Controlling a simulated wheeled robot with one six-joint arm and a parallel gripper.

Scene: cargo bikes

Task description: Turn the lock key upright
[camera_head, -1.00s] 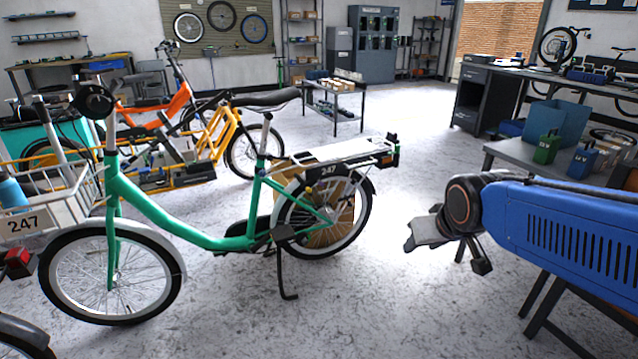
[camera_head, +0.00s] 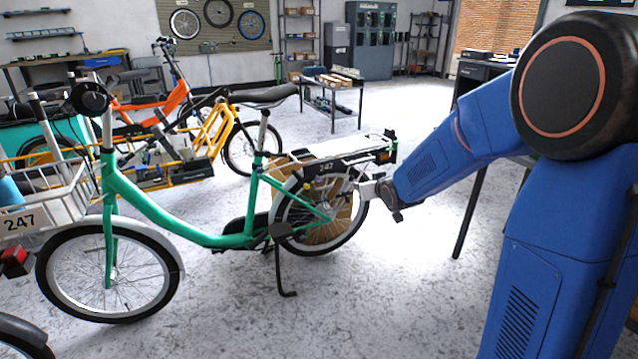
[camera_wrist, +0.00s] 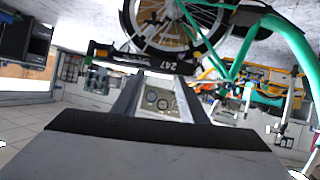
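The green bike (camera_head: 165,215) stands on its kickstand, with a black panel marked 247 (camera_head: 325,168) beside its rear wheel (camera_head: 350,225). A small yellow spot (camera_head: 307,186) shows by that panel and may be the lock key; it is too small to tell its turn. My gripper (camera_head: 364,189) is just right of the rear wheel, pointing left at it. In the wrist view, which is upside down, my gripper's two fingers (camera_wrist: 158,90) stand apart with nothing between them. The 247 panel (camera_wrist: 180,65) and rear wheel (camera_wrist: 165,22) appear beyond the fingertips.
A white rear rack (camera_head: 345,152) sits above the wheel, close to my gripper. An orange and yellow cargo bike (camera_head: 205,140) stands behind. A low table (camera_head: 333,100) is at the back. The floor (camera_head: 400,290) right of the green bike is clear.

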